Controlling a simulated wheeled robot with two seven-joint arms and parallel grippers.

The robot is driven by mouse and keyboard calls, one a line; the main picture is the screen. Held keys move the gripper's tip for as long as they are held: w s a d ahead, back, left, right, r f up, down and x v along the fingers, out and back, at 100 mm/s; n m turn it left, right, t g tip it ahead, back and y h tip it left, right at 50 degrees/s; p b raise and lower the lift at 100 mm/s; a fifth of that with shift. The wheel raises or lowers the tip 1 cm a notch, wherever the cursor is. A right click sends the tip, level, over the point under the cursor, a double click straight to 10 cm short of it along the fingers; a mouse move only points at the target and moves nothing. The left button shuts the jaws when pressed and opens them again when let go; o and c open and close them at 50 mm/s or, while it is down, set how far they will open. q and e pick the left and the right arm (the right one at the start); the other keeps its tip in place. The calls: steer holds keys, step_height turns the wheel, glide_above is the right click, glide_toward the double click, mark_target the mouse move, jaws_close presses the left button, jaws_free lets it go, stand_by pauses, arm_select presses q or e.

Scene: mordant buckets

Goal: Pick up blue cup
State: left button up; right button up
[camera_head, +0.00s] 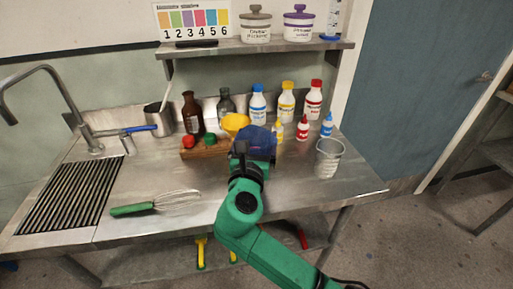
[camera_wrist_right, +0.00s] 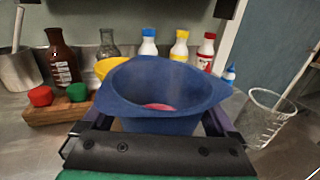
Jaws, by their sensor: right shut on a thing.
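The blue cup (camera_head: 260,138) is a wide pouring vessel with a spout. In the right wrist view the cup (camera_wrist_right: 165,85) is upright, its spout pointing right, and something pink shows inside it. My right gripper (camera_head: 248,156) is shut on the cup, with one finger on either side of it in the wrist view (camera_wrist_right: 155,122). The cup's base is hidden, so I cannot tell whether it touches the table. My left gripper is not in view.
Several bottles line the back. A clear beaker (camera_head: 328,158) stands right. A green-handled whisk (camera_head: 150,204) lies on the front left of the steel table (camera_head: 185,228).

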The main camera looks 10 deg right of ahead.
mark_target(257, 145)
step_height(257, 145, up, 14)
steer(key=p, duration=0.1)
steer(key=shift+r, duration=0.25)
stand_by(0.4)
steer(key=shift+f, duration=0.1)
steer(key=shift+f+b, duration=4.35)
steer(key=shift+f, duration=5.55)
